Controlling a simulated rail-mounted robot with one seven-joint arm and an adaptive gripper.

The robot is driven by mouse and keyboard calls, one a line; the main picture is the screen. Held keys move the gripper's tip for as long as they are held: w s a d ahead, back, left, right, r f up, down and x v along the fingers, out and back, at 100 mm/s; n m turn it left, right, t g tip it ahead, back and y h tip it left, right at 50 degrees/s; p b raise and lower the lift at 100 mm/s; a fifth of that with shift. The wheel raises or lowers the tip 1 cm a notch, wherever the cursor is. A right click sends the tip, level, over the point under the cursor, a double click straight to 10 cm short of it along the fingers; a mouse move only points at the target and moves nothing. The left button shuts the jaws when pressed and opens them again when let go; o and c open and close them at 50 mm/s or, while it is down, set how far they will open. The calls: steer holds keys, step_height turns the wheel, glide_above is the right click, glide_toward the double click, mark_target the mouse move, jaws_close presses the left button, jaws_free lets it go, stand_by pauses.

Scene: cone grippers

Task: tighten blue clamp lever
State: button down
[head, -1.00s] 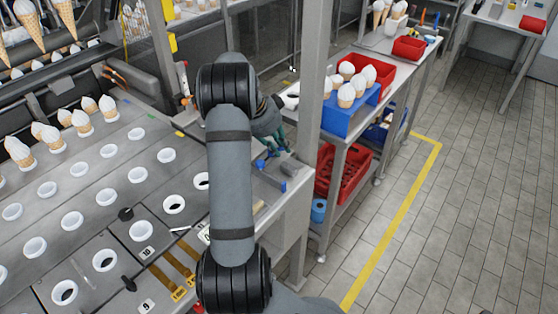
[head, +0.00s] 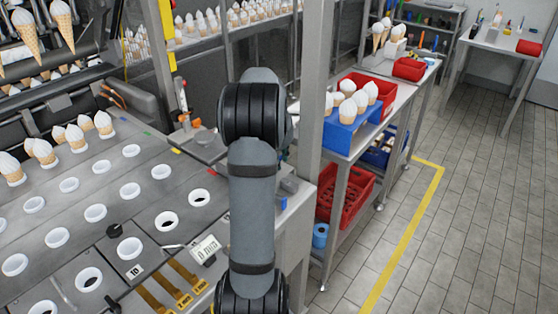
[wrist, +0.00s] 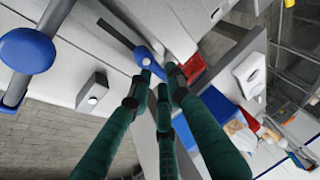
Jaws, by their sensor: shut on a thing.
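My gripper (wrist: 157,82) has dark green fingers, which are closed together on the end of the blue clamp lever (wrist: 143,56) in the wrist view. The lever has a round blue hub and sits by a grey bar. Its tip is partly hidden between the fingers. In the head view my own arm hides the gripper and most of the clamp area, and only a small bit of blue (head: 281,203) shows at the right edge of the bench.
A larger blue knob (wrist: 28,50) on a metal bar is at upper left in the wrist view. A grey block (wrist: 92,93) stands near it. In the head view a metal post (head: 312,110) stands just right of my arm. A blue crate of cones (head: 350,132) is beyond.

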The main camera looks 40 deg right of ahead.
stand_by(0.5)
steer(key=c, duration=1.6)
jaws_free()
steer(key=v, duration=1.2)
steer(key=shift+f, duration=0.1)
steer(key=x, duration=1.2)
steer(key=shift+r, duration=0.2)
